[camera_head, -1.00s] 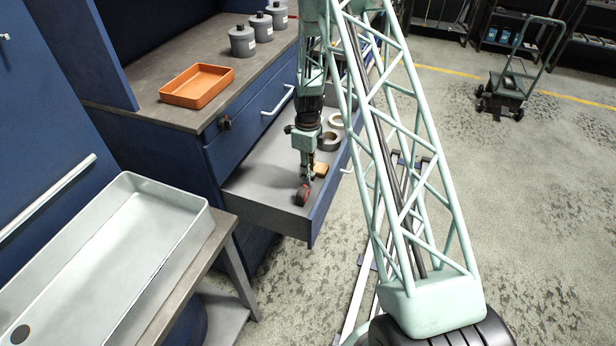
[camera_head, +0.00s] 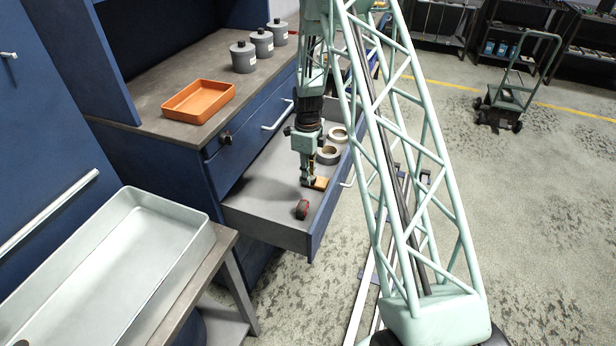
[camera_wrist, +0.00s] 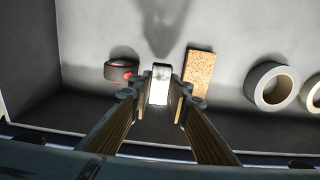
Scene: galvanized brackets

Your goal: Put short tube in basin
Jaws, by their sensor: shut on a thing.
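My gripper (camera_head: 307,183) is low over the open drawer. In the wrist view my gripper (camera_wrist: 159,92) is shut on a short, pale, shiny piece with a dark end, which looks like the short tube (camera_wrist: 160,86). Its fingers cover its sides. In the head view the tube cannot be made out clearly behind the gripper. I cannot tell whether it touches the drawer floor. The basin (camera_head: 183,265) is a long, pale grey tub on a bench at lower left, well away from my gripper, and its visible inside is empty.
The drawer (camera_head: 265,185) also holds a dark red item (camera_head: 302,209), a tan block (camera_wrist: 198,72) close beside my gripper, and grey tape rolls (camera_head: 328,155). An orange tray (camera_head: 198,101) and grey canisters (camera_head: 243,57) stand on the counter. A gap separates drawer and basin bench.

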